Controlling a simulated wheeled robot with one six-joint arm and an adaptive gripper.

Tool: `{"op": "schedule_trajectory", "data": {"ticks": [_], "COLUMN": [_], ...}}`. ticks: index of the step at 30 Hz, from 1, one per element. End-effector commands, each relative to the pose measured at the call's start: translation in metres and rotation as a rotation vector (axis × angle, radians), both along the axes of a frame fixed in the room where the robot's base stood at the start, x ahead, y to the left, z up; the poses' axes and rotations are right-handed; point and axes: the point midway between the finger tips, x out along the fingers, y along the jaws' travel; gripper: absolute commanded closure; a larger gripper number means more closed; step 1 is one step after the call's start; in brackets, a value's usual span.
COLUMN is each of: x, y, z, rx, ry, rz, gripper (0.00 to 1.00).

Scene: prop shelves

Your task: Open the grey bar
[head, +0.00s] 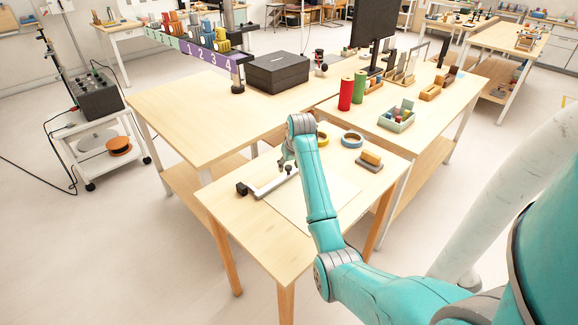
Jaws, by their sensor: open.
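The grey bar (272,186) lies on the near small wooden table, towards its left side. It is a light grey, slim piece with a dark block at its left end and runs up to the right. My gripper (287,168) is at the bar's right end, pointing down, open. I cannot tell whether its fingers touch the bar or hang just above it. The gripper is small in view and partly hidden by my own turquoise arm.
To the right on the same table are a yellow tape roll (322,139), a blue tape roll (352,139) and an orange-topped block (370,159).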

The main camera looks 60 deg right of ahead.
Motion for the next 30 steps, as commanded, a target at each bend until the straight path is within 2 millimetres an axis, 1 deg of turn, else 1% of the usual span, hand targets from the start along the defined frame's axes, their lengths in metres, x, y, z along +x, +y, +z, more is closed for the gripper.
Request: {"op": "schedule_trajectory", "data": {"ticks": [3,11,14,15,17,18,26,30], "x": [0.0016,0.0019,0.0018,0.0018,0.0018,0.0018,0.0018,0.002], "y": [-0.001,-0.0011,-0.0011,-0.0011,-0.0011,-0.0011,-0.0024,-0.0094], "z": [-0.0048,-0.0055,-0.0054,-0.0054,-0.0054,-0.0054,-0.005,-0.0037], "rx": [0.0,0.0,0.0,0.0,0.0,0.0,0.001,0.006], "ry": [0.0,0.0,0.0,0.0,0.0,0.0,0.003,0.021], "rz": [0.0,0.0,0.0,0.0,0.0,0.0,0.001,0.0], "gripper": [0.47,0.47,0.7,0.8,0.95,1.0,1.0,1.0]}}
